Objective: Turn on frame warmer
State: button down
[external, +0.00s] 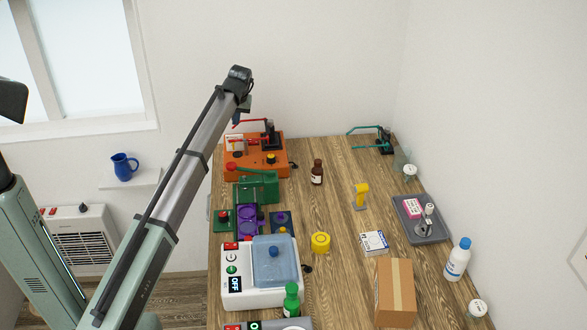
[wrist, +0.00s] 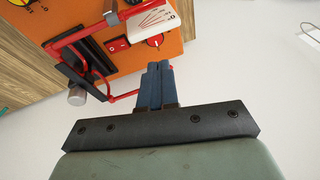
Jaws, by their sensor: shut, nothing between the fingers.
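An orange device (external: 256,168) stands at the far left end of the wooden table; it may be the frame warmer, but I cannot read a name on it. In the wrist view its orange top (wrist: 190,27) carries a red rocker switch (wrist: 116,44), a round dial knob (wrist: 155,41) and a white block with red lines (wrist: 152,20). The switch's setting is too small to tell. My gripper (external: 243,108) is above the device's back left part, apart from it. In the wrist view the blue fingers (wrist: 158,66) are shut and empty, pointing towards the knob and switch.
A red bar frame (wrist: 75,65) rises beside the knob, close to my fingers. A white heater (external: 82,240) is at the left.

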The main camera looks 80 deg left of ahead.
jog(key=w+d+r+n+t, duration=0.1)
jog(key=w+r, duration=0.3)
jog(key=w, duration=0.1)
jog(key=shift+w+d+r+n, duration=0.25)
jog(key=shift+w+r+n, duration=0.05)
jog(key=shift+w, duration=0.05)
jog(key=shift+f, duration=0.1)
send_over(250, 142)
jog(key=f, duration=1.1)
jog(key=shift+w+d+f, duration=0.2)
jog(key=shift+d+f, duration=0.1)
jog(key=shift+d, duration=0.05)
jog(key=shift+f, duration=0.9)
jog(key=shift+s, duration=0.1)
jog(key=shift+s+f, duration=0.1)
jog(key=shift+f, duration=0.2)
jog(key=shift+r, duration=0.1)
jog(key=shift+w, duration=0.2)
